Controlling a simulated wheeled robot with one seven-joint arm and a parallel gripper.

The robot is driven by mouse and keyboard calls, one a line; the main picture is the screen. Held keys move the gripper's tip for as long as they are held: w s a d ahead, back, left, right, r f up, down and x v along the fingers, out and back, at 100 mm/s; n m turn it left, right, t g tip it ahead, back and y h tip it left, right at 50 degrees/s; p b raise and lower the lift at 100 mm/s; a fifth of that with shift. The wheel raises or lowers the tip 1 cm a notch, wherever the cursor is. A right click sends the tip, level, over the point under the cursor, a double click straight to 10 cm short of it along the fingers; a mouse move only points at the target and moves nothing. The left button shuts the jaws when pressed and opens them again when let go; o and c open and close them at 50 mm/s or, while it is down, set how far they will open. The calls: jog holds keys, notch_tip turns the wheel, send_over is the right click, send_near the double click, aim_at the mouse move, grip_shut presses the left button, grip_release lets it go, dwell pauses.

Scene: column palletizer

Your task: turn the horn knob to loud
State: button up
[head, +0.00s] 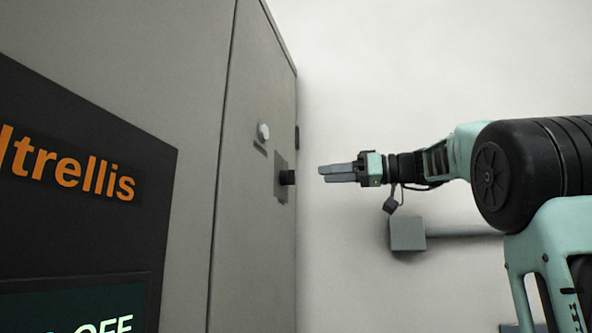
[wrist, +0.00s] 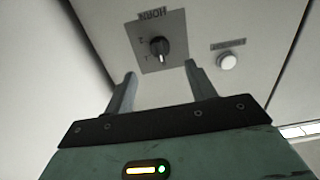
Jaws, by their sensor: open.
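In the head view the knob (head: 287,177) sticks out from the cabinet's side panel. My gripper (head: 322,171) is open and empty, pointing at the knob with a gap between. In the wrist view the fingers of my gripper (wrist: 160,69) stand apart, one each side below the knob.
A white round button (wrist: 227,62) sits beside the plate; it shows above the knob in the head view (head: 263,131). The grey cabinet (head: 245,220) fills the left. A dark panel (head: 100,220) carries an OFF display. A grey wall box (head: 407,233) is behind my arm.

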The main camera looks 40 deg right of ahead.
aim_at(289, 178)
jog(key=p+x, duration=0.4)
jog(key=x, duration=0.5)
jog(key=c, duration=1)
